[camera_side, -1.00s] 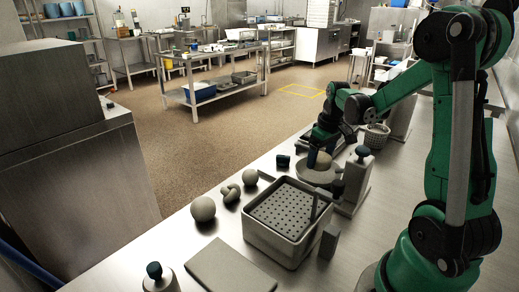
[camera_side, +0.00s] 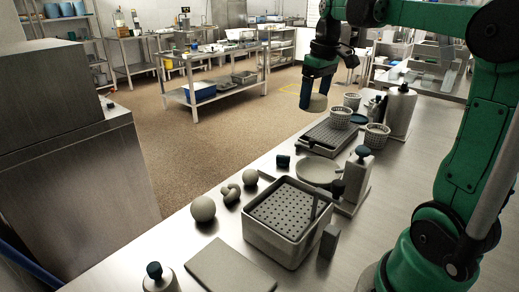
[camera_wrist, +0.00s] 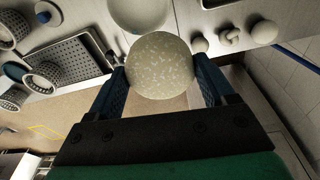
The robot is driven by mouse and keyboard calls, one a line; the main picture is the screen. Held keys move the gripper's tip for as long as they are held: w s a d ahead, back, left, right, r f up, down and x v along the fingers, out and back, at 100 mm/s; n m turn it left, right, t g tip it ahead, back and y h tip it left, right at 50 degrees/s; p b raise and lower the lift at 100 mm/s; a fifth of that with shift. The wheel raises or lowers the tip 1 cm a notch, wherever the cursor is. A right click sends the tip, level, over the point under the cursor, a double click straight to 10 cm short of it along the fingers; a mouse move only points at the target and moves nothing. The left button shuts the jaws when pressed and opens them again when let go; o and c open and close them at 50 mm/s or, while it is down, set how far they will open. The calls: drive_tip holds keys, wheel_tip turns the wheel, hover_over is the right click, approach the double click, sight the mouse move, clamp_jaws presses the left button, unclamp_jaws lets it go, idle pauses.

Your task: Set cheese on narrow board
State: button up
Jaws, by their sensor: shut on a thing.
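The cheese (camera_side: 318,103) is a pale, rounded, speckled piece. It is held high above the far part of the counter, and it fills the middle of the wrist view (camera_wrist: 160,66). My gripper (camera_side: 316,95) is shut on it, with one blue finger on each side. In the wrist view my gripper (camera_wrist: 163,78) partly covers its sides. A flat grey board (camera_side: 230,266) lies on the near part of the counter, well away from my gripper. I cannot tell whether it is the narrow board.
A scale with a round pan (camera_side: 316,172) stands mid-counter. A deep perforated basket (camera_side: 274,248) is nearer. Farther back are a shallow perforated tray (camera_side: 330,141) and small baskets (camera_side: 377,136). A ball (camera_side: 203,209) and other rounded items lie at the left edge.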

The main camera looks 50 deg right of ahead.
sight(228, 273)
drive_tip(key=w+a+f+n, duration=0.1)
drive_tip(key=a+f+n, duration=0.1)
drive_tip(key=a, duration=0.6)
drive_tip(key=w+a+f+n, duration=0.1)
drive_tip(key=a+f+n, duration=0.2)
drive_tip(key=a, duration=0.6)
drive_tip(key=shift+w+f+n+y, duration=0.2)
drive_tip(key=shift+w+n+y, duration=0.2)
drive_tip(key=s+a+f+n, duration=0.1)
drive_tip(key=s+a, duration=0.1)
drive_tip(key=a, duration=0.2)
drive_tip(key=s+a+f+n, duration=0.1)
drive_tip(key=a+f+n, duration=0.1)
drive_tip(key=a, duration=0.2)
drive_tip(key=s+a+f+n, duration=0.1)
drive_tip(key=s+a+n, duration=0.1)
drive_tip(key=a, duration=0.2)
drive_tip(key=shift+s+a+f, duration=0.3)
drive_tip(key=shift+f, duration=4.4)
drive_tip(key=shift+s+f, duration=0.1)
drive_tip(key=shift+f, duration=0.45)
drive_tip(key=o, duration=1.3)
drive_tip(key=shift+r, duration=0.1)
drive_tip(key=shift+r, duration=3.9)
